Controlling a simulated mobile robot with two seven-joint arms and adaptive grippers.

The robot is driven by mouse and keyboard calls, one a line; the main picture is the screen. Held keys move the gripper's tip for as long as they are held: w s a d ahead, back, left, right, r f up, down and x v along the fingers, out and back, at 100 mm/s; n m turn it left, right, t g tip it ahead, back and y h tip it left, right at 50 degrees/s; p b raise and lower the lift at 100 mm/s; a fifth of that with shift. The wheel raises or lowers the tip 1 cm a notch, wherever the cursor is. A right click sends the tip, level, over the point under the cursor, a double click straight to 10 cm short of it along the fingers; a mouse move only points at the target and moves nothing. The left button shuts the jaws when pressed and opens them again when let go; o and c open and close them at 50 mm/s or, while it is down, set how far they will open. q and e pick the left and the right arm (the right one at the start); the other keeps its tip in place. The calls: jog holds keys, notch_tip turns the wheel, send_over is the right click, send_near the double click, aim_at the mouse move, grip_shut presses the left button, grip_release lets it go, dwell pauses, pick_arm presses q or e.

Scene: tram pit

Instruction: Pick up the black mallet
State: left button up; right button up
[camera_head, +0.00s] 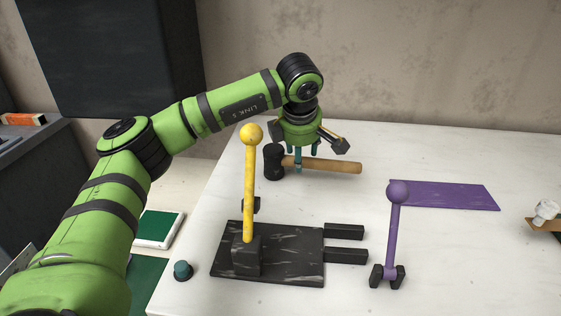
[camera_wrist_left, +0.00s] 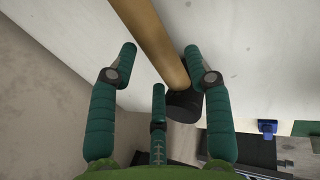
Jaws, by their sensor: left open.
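The black mallet (camera_head: 273,162) lies near the back of the white table, its dark head at the left and its wooden handle (camera_head: 335,167) pointing right. My left gripper (camera_head: 300,158) is open over the handle close to the head, with one teal finger hanging in front of the handle. In the left wrist view, the open fingers (camera_wrist_left: 161,66) spread around the handle (camera_wrist_left: 155,35), and the black head (camera_wrist_left: 183,106) shows partly behind the right finger. I cannot tell whether any finger touches the mallet. My right gripper is not in view.
A black marbled base (camera_head: 290,268) with a yellow ball-topped lever (camera_head: 249,185) stands in front of the mallet. A purple lever (camera_head: 394,235) and purple plate (camera_head: 445,195) are to the right. A white-headed tool (camera_head: 545,211) lies at the right edge. The wall is close behind.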

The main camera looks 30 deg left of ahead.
pick_arm(q)
jog(key=x, duration=0.3)
jog(key=shift+a+r, duration=0.1)
jog(key=shift+w+f, duration=0.15)
jog(key=shift+f, duration=0.1)
grip_shut()
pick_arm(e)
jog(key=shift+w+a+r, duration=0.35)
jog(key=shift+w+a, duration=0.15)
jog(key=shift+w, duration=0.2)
pick_arm(q)
jog(key=shift+r, duration=0.1)
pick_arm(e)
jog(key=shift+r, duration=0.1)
